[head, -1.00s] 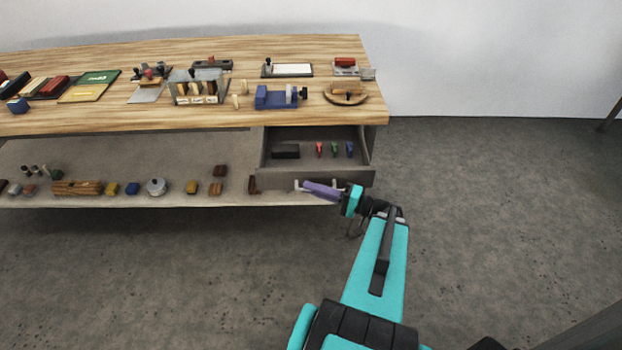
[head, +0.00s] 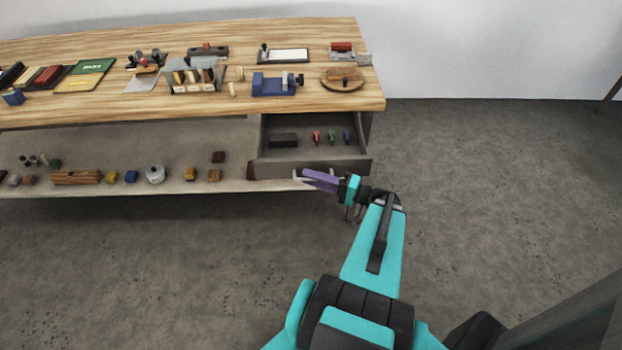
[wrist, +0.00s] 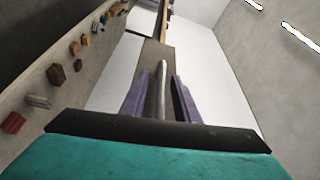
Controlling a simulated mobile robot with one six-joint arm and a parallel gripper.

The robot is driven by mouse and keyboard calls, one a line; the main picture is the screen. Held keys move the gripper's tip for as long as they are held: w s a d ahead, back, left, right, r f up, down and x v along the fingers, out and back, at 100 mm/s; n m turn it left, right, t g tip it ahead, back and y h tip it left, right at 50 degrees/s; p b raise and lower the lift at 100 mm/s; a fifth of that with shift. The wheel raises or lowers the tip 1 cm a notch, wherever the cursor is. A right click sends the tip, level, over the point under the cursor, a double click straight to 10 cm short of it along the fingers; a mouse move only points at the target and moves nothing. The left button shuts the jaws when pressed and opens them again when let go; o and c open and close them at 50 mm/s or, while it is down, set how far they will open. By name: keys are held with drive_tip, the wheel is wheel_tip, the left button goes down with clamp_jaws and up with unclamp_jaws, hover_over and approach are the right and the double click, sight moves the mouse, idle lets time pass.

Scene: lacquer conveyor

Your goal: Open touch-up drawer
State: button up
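The touch-up drawer (head: 345,166) is pulled out from under the right end of the workbench, its inside exposed. In it lie a dark block (head: 284,140) and small red (head: 317,135), green (head: 332,137) and blue (head: 346,136) pieces. A pale bar handle (head: 298,175) is on its front, partly hidden by my fingers. My gripper (head: 308,178) is at the handle with its purple fingers spread. In the wrist view the handle (wrist: 161,85) stands between the two fingers, with a gap on each side.
The wooden benchtop (head: 200,105) holds a blue vise (head: 272,85), a round wooden board (head: 342,85) and other tools. Several small blocks and a white round container (head: 155,174) lie on the lower shelf (head: 110,150). The floor (head: 480,190) to the right is clear.

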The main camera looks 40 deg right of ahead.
drive_tip(key=shift+a, duration=0.1)
drive_tip(key=shift+s, duration=0.1)
drive_tip(key=r+b+v, duration=0.1)
drive_tip(key=b+v, duration=0.2)
drive_tip(key=v, duration=1)
drive_tip(key=shift+s+f, duration=0.2)
drive_tip(key=shift+f, duration=0.3)
idle(0.4)
